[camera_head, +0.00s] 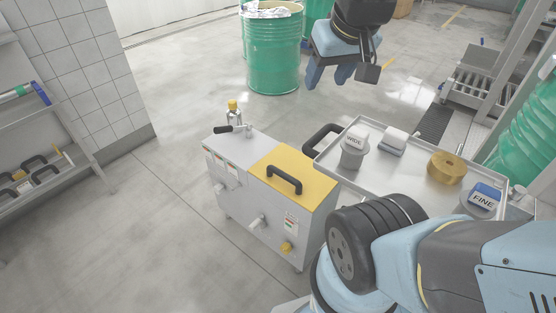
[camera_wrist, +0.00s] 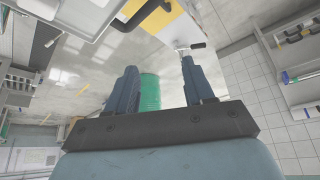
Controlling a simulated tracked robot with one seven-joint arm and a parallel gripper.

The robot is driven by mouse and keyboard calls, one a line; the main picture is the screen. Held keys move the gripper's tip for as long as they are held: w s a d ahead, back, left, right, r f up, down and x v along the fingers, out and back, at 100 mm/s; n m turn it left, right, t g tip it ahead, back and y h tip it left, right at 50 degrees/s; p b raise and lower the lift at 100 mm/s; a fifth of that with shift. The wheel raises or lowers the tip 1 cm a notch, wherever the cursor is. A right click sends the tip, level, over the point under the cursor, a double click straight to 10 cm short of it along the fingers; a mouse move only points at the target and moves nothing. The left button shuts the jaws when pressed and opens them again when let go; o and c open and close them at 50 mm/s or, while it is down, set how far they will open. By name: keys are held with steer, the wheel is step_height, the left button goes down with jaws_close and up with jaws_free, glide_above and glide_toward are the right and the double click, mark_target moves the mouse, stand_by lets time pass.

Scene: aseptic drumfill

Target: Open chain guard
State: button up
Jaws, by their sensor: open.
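The chain guard appears to be the yellow cover (camera_head: 294,173) on the right half of the grey machine box (camera_head: 240,152). It lies flat and looks closed, with a black bridge handle (camera_head: 284,180) on top. In the wrist view part of the yellow cover (camera_wrist: 140,10) shows at the top edge. My gripper (camera_head: 328,78) is open and empty, raised in the air above and behind the box, well apart from the handle. In the wrist view its two fingers (camera_wrist: 155,85) stand wide apart with nothing between them.
Green drums (camera_head: 272,60) stand behind.

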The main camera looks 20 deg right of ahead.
steer(key=w+f+n+g, duration=0.2)
steer(key=w+f, duration=0.3)
steer(key=w, duration=0.5)
steer(key=n+g+y, duration=0.1)
steer(key=n+g, duration=0.2)
glide_above(283, 172)
steer(key=d, duration=0.2)
step_height(283, 172, down, 17)
steer(key=shift+n+g+y, duration=0.4)
steer(key=shift+n+g, duration=0.4)
steer(key=f, duration=0.8)
steer(key=a+f, duration=0.1)
steer(key=f, duration=1.7)
steer(key=shift+w+a, duration=0.15)
steer(key=shift+a, duration=0.25)
jaws_close()
